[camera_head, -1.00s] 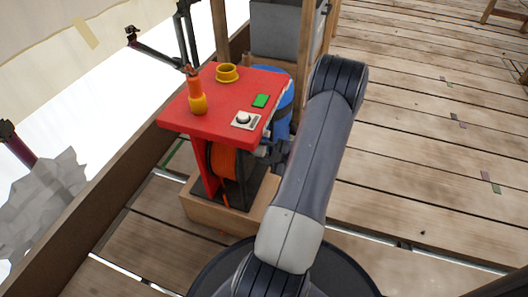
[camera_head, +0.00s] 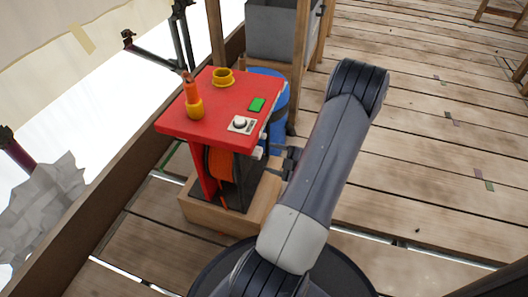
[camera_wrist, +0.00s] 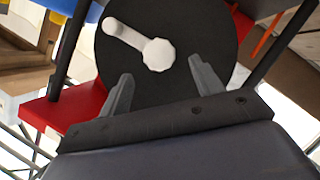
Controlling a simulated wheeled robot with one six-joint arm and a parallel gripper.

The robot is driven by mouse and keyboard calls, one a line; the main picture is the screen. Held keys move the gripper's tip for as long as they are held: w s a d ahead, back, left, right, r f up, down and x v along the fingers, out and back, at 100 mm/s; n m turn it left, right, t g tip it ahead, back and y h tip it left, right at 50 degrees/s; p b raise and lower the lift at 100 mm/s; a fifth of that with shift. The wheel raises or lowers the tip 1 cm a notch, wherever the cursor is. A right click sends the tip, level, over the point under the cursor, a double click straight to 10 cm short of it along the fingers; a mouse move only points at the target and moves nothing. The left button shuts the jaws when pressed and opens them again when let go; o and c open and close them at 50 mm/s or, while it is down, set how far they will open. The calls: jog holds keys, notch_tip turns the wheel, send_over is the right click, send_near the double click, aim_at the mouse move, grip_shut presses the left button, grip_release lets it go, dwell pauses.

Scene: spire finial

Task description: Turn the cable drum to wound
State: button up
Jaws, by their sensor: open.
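The cable drum (camera_head: 221,164) has orange cable and sits under a red-topped stand. In the wrist view its dark round side plate (camera_wrist: 190,60) faces me. A white crank (camera_wrist: 136,40) is fixed on that plate, with a hub at the middle and an arm reaching to the upper left, ending in a knob. My gripper (camera_wrist: 162,85) is open and empty, its two fingers pointing at the plate just below the crank hub. I cannot tell whether the fingertips touch anything. In the head view my gripper (camera_head: 286,160) is beside the stand's right side, partly hidden by my arm.
The red top (camera_head: 219,110) carries an orange-and-yellow bottle-like object (camera_head: 194,98), a yellow ring (camera_head: 223,78), a green pad (camera_head: 257,104) and a white knob plate (camera_head: 241,125). A blue barrel (camera_head: 276,95) stands behind. Open plank floor (camera_head: 430,150) lies to the right.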

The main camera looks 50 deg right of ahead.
aim_at(261, 154)
jog(key=p+v, duration=0.1)
jog(key=v, duration=0.4)
jog(key=shift+s, duration=0.1)
jog(key=b+x, duration=0.4)
jog(key=x, duration=0.7)
jog(key=shift+s, duration=0.2)
